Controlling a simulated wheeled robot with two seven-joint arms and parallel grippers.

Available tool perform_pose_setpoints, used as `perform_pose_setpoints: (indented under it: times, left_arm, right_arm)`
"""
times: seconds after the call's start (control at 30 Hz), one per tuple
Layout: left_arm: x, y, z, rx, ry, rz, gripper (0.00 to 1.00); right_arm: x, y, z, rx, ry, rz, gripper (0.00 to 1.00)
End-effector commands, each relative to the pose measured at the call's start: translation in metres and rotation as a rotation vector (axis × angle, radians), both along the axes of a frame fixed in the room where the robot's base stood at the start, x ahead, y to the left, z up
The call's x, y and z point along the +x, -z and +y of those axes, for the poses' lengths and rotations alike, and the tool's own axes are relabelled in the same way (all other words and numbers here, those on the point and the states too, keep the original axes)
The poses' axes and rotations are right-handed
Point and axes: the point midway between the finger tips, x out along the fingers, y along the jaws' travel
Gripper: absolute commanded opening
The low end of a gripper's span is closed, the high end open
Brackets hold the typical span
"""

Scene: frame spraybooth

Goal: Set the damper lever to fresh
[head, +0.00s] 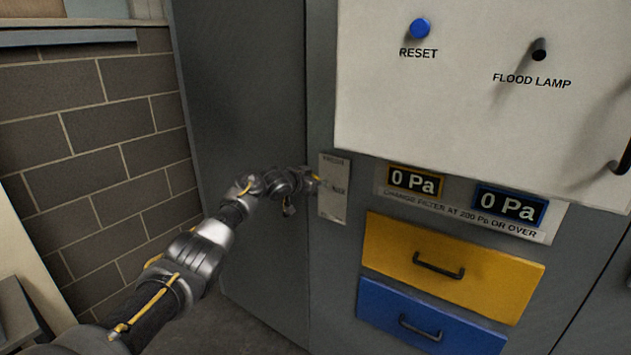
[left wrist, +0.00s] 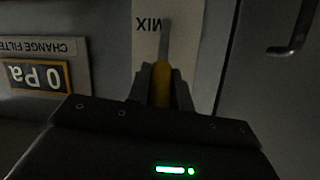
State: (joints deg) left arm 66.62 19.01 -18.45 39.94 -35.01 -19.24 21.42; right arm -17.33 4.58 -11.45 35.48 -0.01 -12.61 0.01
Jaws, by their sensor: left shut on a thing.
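The damper plate (head: 334,208) is a narrow pale panel on the grey cabinet front, left of the pressure displays. Small lettering at its top is too blurred to read surely. My left gripper (head: 314,180) is at the plate's left side, shut on the damper lever. In the left wrist view, a yellow piece (left wrist: 161,84) sits between the fingers, with a thin grey bar (left wrist: 165,42) running up from it over the plate. The word MIX shows upside down beside that bar. The gripper hides much of the lever in the head view.
A yellow drawer (head: 400,245) and a blue drawer (head: 385,306) with dark handles are below right. Above are a blue RESET button (head: 420,28) and a FLOOD LAMP knob (head: 540,49). Two displays read 0 Pa. A brick wall (head: 90,130) stands at left.

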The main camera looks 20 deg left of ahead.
Motion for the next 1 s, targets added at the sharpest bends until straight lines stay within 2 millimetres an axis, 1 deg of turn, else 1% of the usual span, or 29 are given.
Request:
perform_pose_setpoints:
  times: [0.27,0.3,0.43,0.77,0.87,1.0]
  left_arm:
    - [0.000,-0.003,0.000,-0.003,-0.001,-0.004,0.00]
    - [0.000,-0.003,0.000,-0.003,-0.001,-0.004,0.27]
    - [0.000,-0.003,0.001,-0.003,-0.002,-0.004,0.43]
    - [-0.001,-0.002,0.002,-0.002,-0.003,-0.003,0.43]
    - [-0.005,-0.003,0.004,-0.003,-0.001,-0.003,0.43]
    - [-0.017,-0.006,0.007,-0.002,0.001,-0.005,0.43]
  right_arm:
    - [0.002,0.000,0.000,0.001,0.000,-0.003,0.00]
    - [0.002,0.000,0.000,0.001,0.000,-0.003,0.00]
    - [0.002,0.000,0.000,0.001,0.000,-0.003,0.00]
    - [0.003,0.000,0.000,0.001,0.000,-0.004,0.00]
    - [0.003,0.002,0.000,0.001,0.000,-0.004,0.00]
    - [0.003,0.005,0.000,0.001,0.000,-0.004,0.00]
